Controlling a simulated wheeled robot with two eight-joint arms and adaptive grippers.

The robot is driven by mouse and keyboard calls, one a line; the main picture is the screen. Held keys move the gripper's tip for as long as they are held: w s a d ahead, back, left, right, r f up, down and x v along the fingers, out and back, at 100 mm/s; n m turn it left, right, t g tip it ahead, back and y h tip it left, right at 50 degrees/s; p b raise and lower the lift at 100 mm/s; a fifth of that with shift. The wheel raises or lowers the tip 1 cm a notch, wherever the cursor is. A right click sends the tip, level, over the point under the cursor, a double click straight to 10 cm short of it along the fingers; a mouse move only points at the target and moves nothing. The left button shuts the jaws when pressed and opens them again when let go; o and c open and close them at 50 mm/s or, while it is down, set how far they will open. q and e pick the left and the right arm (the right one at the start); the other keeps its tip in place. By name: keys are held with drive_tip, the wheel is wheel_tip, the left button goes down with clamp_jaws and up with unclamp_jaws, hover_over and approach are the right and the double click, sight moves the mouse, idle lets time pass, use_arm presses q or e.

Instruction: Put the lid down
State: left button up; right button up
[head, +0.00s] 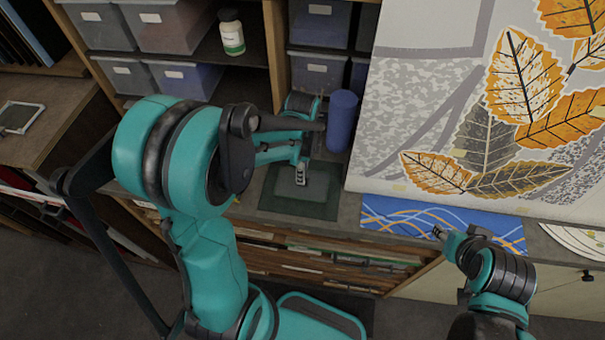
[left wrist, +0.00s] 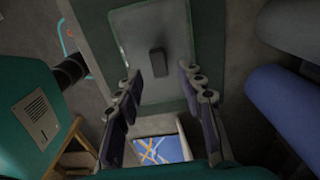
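A grey, flat lid (head: 318,188) lies on a dark green mat (head: 290,208) on the counter. In the left wrist view the lid (left wrist: 155,30) shows a dark handle (left wrist: 158,62) on top. My left gripper (head: 301,176) is above the lid in the head view. In the left wrist view its fingers (left wrist: 160,88) are spread apart, with the handle seen beyond the gap and nothing between them. My right gripper (head: 438,232) is over the blue patterned sheet, away from the lid; its fingers are too small to judge.
A blue cylinder (head: 342,120) stands behind the mat. Shelves with grey bins (head: 318,72) and a white-and-green bottle (head: 231,35) are at the back. A large leaf-patterned panel (head: 420,110) stands at right. A blue patterned sheet (head: 400,212) lies on the counter.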

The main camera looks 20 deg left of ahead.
use_arm(q)
wheel_tip(320, 180, up, 8)
drive_tip(key=p, duration=0.1)
drive_tip(key=s+d+r+n+t, duration=0.4)
drive_tip(key=s+n+t, duration=0.3)
drive_tip(key=n, duration=0.8)
drive_tip(key=s+r, duration=0.1)
drive_tip(key=s, duration=0.2)
drive_tip(key=shift+r, duration=0.35)
drive_tip(key=shift+w, duration=0.1)
wheel_tip(320, 180, down, 18)
drive_tip(key=b, duration=1.7)
drive_tip(key=shift+b, duration=0.4)
drive_tip(key=shift+r, duration=0.25)
